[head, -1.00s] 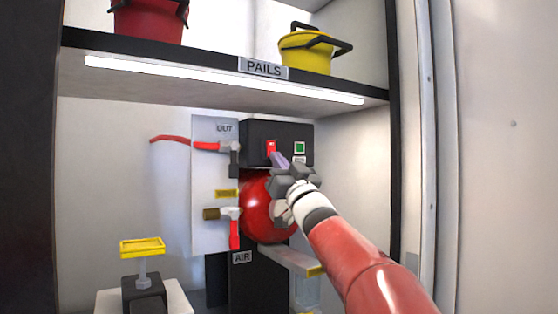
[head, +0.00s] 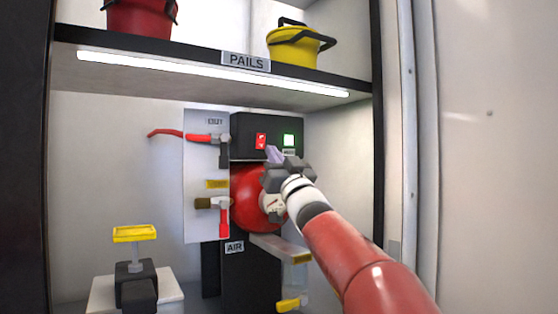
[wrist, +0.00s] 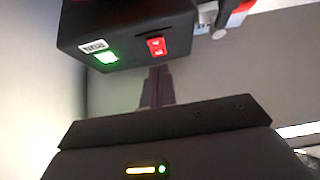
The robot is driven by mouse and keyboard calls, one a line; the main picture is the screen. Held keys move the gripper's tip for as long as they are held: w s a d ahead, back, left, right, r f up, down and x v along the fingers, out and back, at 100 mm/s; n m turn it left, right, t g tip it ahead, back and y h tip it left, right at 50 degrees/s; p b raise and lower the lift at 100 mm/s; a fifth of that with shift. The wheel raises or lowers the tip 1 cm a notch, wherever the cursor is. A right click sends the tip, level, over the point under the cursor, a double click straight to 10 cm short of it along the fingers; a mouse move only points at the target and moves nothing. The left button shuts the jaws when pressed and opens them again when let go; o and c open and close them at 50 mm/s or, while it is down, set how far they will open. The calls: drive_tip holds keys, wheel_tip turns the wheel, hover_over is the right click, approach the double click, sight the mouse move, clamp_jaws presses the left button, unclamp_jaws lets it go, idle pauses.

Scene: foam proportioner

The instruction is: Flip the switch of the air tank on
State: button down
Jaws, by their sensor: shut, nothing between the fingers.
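The air tank (head: 249,187) is a red round vessel with an AIR label below it. On top sits a black control box (head: 241,123) with a red rocker switch (head: 261,142) and a green square light (head: 289,139), which is lit. In the wrist view the red switch (wrist: 156,47) and the bright green light (wrist: 106,57) show on the box face. My gripper (head: 274,155) is shut and empty, just below and right of the switch in the head view. In the wrist view its fingertips (wrist: 158,72) are just below the switch; I cannot tell whether they touch it.
A white panel (head: 198,170) with red-handled valves and a red hose stands left of the box. A shelf (head: 180,62) with a red pail and a yellow pail runs above. A yellow-topped fixture (head: 134,234) stands at lower left.

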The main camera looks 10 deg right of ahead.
drive_tip(key=s+d+f+b, duration=0.1)
drive_tip(key=s+f+b, duration=0.2)
drive_tip(key=s+f, duration=0.2)
wheel_tip(320, 180, down, 3)
drive_tip(key=shift+s+d+r, duration=0.1)
drive_tip(key=shift+s+d, duration=0.2)
drive_tip(key=shift+d, duration=0.1)
drive_tip(key=shift+h, duration=0.3)
drive_tip(key=s+d+f+m+g+h+p, duration=0.1)
drive_tip(key=s+f+m+g+h, duration=0.2)
drive_tip(key=s+f+g+h, duration=0.5)
drive_tip(key=s+d+f+m+g+h+p, duration=0.1)
drive_tip(key=s+f+m, duration=0.15)
drive_tip(key=f, duration=0.95)
drive_tip(key=s+a+f+n+g+y, duration=0.1)
drive_tip(key=s+f+g, duration=0.8)
drive_tip(key=s+f, duration=1.1)
drive_tip(key=shift+s+a+n+g+y+p, duration=0.4)
drive_tip(key=shift+s+a, duration=0.3)
drive_tip(key=shift+a, duration=0.45)
